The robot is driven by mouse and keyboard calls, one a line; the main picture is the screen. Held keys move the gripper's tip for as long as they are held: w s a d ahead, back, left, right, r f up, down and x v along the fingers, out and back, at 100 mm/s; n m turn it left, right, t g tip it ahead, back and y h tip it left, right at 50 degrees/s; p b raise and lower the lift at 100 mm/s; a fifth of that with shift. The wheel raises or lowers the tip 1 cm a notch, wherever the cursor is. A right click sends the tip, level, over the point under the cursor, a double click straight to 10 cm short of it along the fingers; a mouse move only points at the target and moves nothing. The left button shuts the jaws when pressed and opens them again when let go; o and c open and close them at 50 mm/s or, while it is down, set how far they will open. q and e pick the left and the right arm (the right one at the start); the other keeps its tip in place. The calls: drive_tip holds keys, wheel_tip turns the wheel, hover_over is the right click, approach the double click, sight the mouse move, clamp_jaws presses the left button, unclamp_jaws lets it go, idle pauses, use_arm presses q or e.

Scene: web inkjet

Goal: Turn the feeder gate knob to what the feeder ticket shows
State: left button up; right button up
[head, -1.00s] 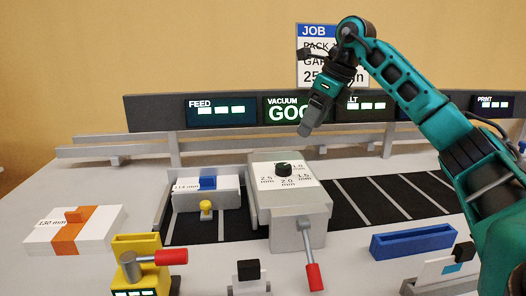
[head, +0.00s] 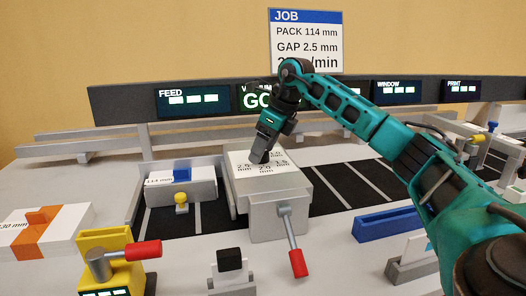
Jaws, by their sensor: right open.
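The feeder gate is a grey box (head: 278,216) with a white dial plate on top (head: 240,160). The plate has printed mm marks, including 2.5 at the left and 2.0 at the front. The black knob on the plate is hidden behind my right gripper (head: 259,158), so its pointer cannot be read. The gripper points down at the knob with its jaws open; whether it touches cannot be told. A JOB ticket (head: 305,32) on the wall reads PACK 114 mm and GAP 2.5 mm; its last line is partly covered by my arm. My left gripper is out of view.
A red-tipped lever (head: 298,262) hangs on the box front. Left of it are a 114 mm block with a blue top (head: 181,190), a yellow unit with a red handle (head: 105,257) and an orange-banded white pack (head: 45,230).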

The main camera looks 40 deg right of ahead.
drive_tip(key=shift+w+f, duration=0.1)
drive_tip(key=shift+f, duration=0.05)
drive_tip(key=c, duration=1)
